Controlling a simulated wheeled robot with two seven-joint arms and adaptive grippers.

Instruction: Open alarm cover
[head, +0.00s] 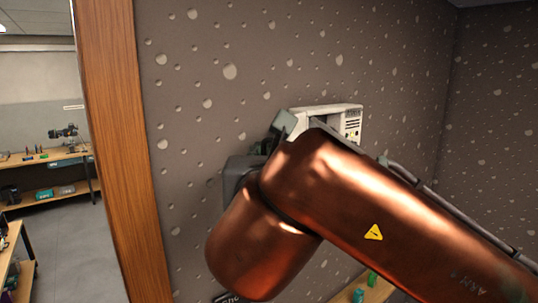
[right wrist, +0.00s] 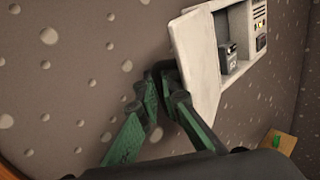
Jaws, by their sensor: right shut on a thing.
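The alarm box (head: 352,122) is a pale unit on the dotted wall, partly hidden behind my right arm in the head view. Its cover (right wrist: 196,62) stands swung out to the left of the open recess in the right wrist view. The recess of the box (right wrist: 262,55) shows a small dark grey device (right wrist: 228,56) inside. My right gripper (right wrist: 168,80) has its green fingers closed together at the cover's lower left edge; the exact contact is hard to see. In the head view my arm hides most of this gripper. My left gripper is not in view.
A wooden post (head: 108,150) stands to the left of the wall. Beyond it is a room with a workbench (head: 45,160). A low wooden shelf (head: 368,290) with green items is below the box. The wall around the box is clear.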

